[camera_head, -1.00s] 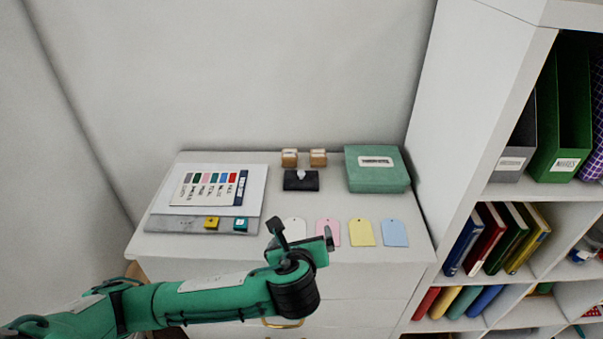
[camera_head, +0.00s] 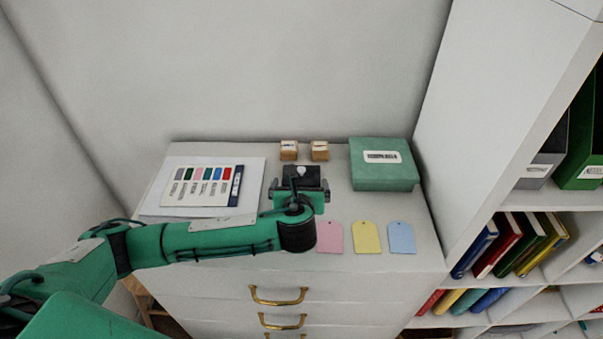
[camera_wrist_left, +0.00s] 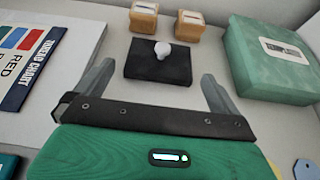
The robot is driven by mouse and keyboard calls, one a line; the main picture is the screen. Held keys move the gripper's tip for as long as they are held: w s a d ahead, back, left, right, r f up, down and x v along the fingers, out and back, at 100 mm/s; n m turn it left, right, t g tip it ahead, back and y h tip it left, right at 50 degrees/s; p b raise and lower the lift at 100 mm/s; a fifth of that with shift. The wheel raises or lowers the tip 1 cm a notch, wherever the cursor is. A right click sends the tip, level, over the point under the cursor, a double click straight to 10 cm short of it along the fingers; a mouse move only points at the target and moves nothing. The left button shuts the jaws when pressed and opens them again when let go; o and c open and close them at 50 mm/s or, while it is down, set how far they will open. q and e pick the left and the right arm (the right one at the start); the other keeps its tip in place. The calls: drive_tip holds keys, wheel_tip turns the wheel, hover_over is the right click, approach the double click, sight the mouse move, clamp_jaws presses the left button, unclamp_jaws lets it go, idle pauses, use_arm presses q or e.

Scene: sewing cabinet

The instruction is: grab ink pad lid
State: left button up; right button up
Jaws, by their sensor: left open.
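The ink pad lid, a flat black rectangle with a white knob (camera_wrist_left: 163,63), lies on the cabinet top. In the head view the ink pad lid (camera_head: 311,171) shows just behind my left gripper (camera_head: 298,185). In the left wrist view my left gripper (camera_wrist_left: 157,80) is open, its two fingers spread to either side of the lid's near edge with nothing between them. Whether an ink pad lies under the lid cannot be told. My right gripper is not in view.
Two wooden stamps (camera_head: 289,150) stand behind the lid. A green box (camera_head: 384,170) is to its right. A labelled colour chart (camera_head: 203,187) lies to the left. Pink, yellow and blue tags (camera_head: 366,238) lie in front right. A bookshelf (camera_head: 490,120) stands on the right.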

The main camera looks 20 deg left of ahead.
sight(301, 177)
use_arm(q)
drive_tip(key=shift+w+a+f, duration=0.1)
drive_tip(key=shift+w+f, duration=0.05)
drive_tip(key=shift+w, duration=0.3)
drive_tip(key=x, duration=0.2)
drive_tip(key=p+x, duration=0.1)
drive_tip(key=x, duration=0.1)
drive_tip(key=shift+w+f, duration=0.2)
drive_tip(key=shift+f, duration=0.2)
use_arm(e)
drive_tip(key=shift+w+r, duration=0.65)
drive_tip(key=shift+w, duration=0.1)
use_arm(q)
drive_tip(key=shift+c, duration=0.2)
drive_tip(key=c, duration=0.7)
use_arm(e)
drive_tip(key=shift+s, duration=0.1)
